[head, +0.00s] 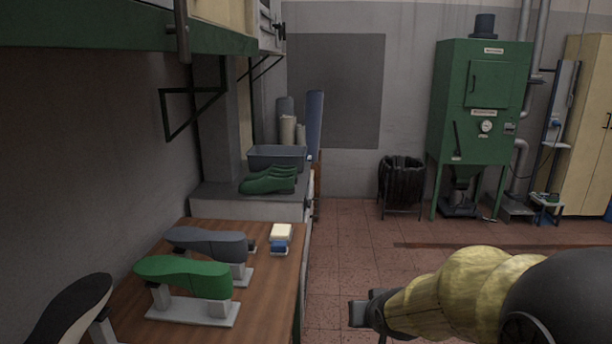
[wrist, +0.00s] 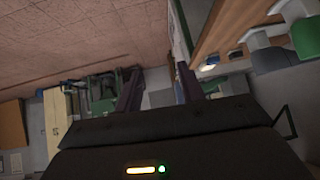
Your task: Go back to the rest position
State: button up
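My gripper (head: 362,312) is at the left end of my arm, over the floor to the right of the wooden bench (head: 258,300) in the head view. In the wrist view its two dark fingers (wrist: 158,82) stand apart, with nothing seen between them. A green shoe last (head: 185,275) and a grey shoe last (head: 207,243) sit on stands on the bench, apart from my gripper. They also show at the upper right of the wrist view, the grey last (wrist: 270,58) beside the green last (wrist: 306,38).
A dark last with a pale sole (head: 75,310) stands at the near left. A blue and cream block (head: 280,240) lies on the bench. Green shoes (head: 268,181) and a grey bin (head: 277,157) are behind.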

jog(key=s+d+f+g, duration=0.1)
jog(key=s+f+g, duration=0.25)
jog(key=s, duration=0.45)
jog(key=s+d+f+g, duration=0.1)
jog(key=s+f+g, duration=0.25)
jog(key=s, duration=0.35)
notch_tip(320, 180, up, 11)
jog(key=p, duration=1.2)
jog(key=shift+s+r+t+h, duration=0.2)
jog(key=shift+t+h, duration=0.1)
jog(key=shift+t, duration=0.1)
